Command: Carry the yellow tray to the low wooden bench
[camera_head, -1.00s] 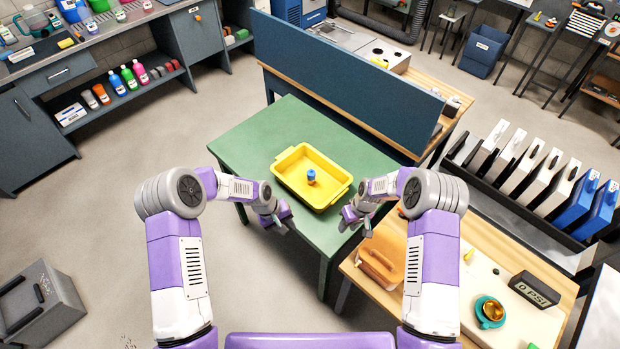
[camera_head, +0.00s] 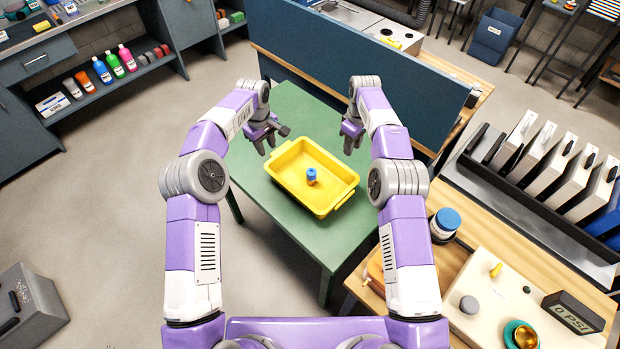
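The yellow tray (camera_head: 292,189) sits on the green table (camera_head: 290,222), with a small blue object (camera_head: 311,176) standing inside it. The tray has a handle at each end. My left gripper (camera_head: 270,146) is above the table by the tray's upper left side, with its fingers apart and nothing between them. My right gripper (camera_head: 350,142) is past the tray's far right edge, pointing down. Its fingers look parted and empty. Neither gripper appears to touch the tray. I cannot identify the low wooden bench with certainty.
A dark blue panel (camera_head: 350,65) stands behind the green table. A wooden-topped table (camera_head: 470,215) at the right holds a blue-lidded jar (camera_head: 445,224) and a pressure device (camera_head: 500,290). A rack of upright panels (camera_head: 545,165) is beyond it. Grey floor (camera_head: 120,200) is open at the left.

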